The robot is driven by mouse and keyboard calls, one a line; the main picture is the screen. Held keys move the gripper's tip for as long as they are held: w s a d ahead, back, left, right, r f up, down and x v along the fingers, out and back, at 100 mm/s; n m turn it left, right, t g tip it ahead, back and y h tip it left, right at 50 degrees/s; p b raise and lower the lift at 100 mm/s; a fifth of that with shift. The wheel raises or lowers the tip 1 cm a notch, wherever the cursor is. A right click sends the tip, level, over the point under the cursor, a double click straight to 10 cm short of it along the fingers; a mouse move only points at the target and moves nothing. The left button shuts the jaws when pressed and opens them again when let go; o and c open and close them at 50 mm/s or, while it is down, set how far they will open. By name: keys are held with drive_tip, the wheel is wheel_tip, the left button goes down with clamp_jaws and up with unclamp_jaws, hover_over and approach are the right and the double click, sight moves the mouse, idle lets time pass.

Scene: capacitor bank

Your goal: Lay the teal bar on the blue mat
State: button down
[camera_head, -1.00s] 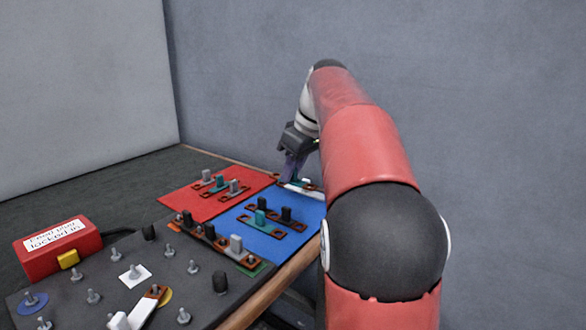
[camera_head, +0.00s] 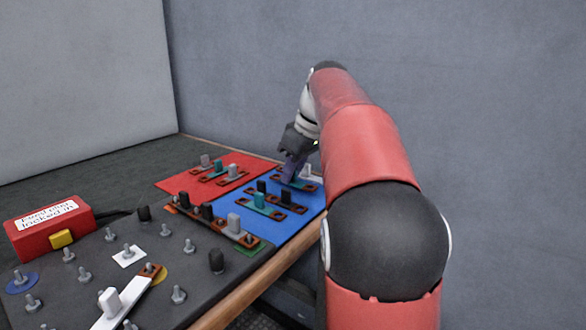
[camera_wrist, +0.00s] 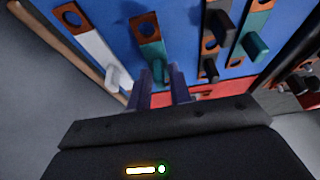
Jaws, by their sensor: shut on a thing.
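My gripper (camera_head: 292,176) is over the far end of the blue mat (camera_head: 290,227), pointing down. In the wrist view its two fingers (camera_wrist: 163,88) are shut on the grip of a teal bar (camera_wrist: 149,42) with a copper end. The bar is close over the blue mat; I cannot tell whether it touches. A white bar (camera_wrist: 88,43) lies beside it on the left. Another teal bar (camera_head: 262,207) lies on the mat nearer the robot, with dark bars beside it; it also shows in the wrist view (camera_wrist: 255,40).
A red mat (camera_head: 180,183) with several grey and teal bars lies left of the blue mat. A dark panel (camera_head: 190,265) with several studs and bars stands in front. A red box (camera_head: 45,228) with a label is at the left. The blue mat's near corner is bare.

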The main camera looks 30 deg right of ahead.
drive_tip(key=shift+f+b, duration=0.3)
drive_tip(key=shift+f, duration=0.35)
idle(0.6)
drive_tip(key=c, duration=1.2)
unclamp_jaws()
